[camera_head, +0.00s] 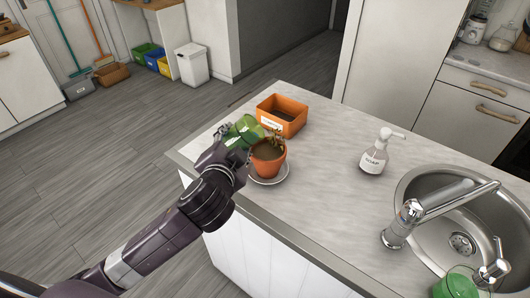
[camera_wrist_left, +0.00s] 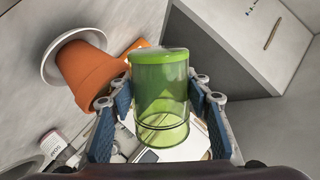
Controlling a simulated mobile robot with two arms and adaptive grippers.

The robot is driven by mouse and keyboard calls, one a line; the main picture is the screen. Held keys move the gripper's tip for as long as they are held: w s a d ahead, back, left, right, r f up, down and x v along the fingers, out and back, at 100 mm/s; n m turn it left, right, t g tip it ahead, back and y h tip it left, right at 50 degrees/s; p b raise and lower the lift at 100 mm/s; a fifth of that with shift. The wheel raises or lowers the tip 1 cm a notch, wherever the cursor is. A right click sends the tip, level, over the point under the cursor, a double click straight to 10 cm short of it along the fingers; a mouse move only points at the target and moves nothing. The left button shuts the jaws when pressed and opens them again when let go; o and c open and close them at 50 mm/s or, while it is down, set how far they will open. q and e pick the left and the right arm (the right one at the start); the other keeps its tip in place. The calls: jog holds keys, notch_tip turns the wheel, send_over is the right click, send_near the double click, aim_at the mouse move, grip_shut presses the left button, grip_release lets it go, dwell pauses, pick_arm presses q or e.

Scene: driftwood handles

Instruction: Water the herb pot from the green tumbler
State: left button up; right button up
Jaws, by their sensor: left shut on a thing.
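The green tumbler (camera_head: 243,128) is in my left gripper (camera_head: 236,142), which is shut on it. The tumbler is tipped over on its side beside and above the herb pot (camera_head: 268,160). In the left wrist view the tumbler (camera_wrist_left: 160,90) sits between the two blue-padded fingers (camera_wrist_left: 162,118). The terracotta pot holds dark soil and a small plant, partly hidden behind the tumbler. The pot stands on a pale saucer (camera_head: 270,180) on the counter. It also shows in the left wrist view (camera_wrist_left: 88,72). I cannot make out any water falling. My right gripper is out of view.
An orange labelled box (camera_head: 283,117) stands just behind the pot. A white soap dispenser (camera_head: 373,158) stands to the right. Farther right are the tap (camera_head: 404,222), the sink (camera_head: 420,185) and another green vessel (camera_head: 458,284). The counter between pot and sink is mostly clear.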

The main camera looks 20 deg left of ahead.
pick_arm(q)
jog(key=shift+a+m, duration=0.1)
jog(key=shift+m, duration=0.2)
dwell(1.0)
jog(key=shift+r+m+g+y+p, duration=0.3)
jog(key=shift+r+m+y+p, duration=0.25)
jog(key=shift+p, duration=1.75)
dwell(0.7)
jog(key=shift+f+m+p, duration=0.1)
jog(key=shift+m+p, duration=0.15)
jog(key=shift+p, duration=0.25)
dwell(0.7)
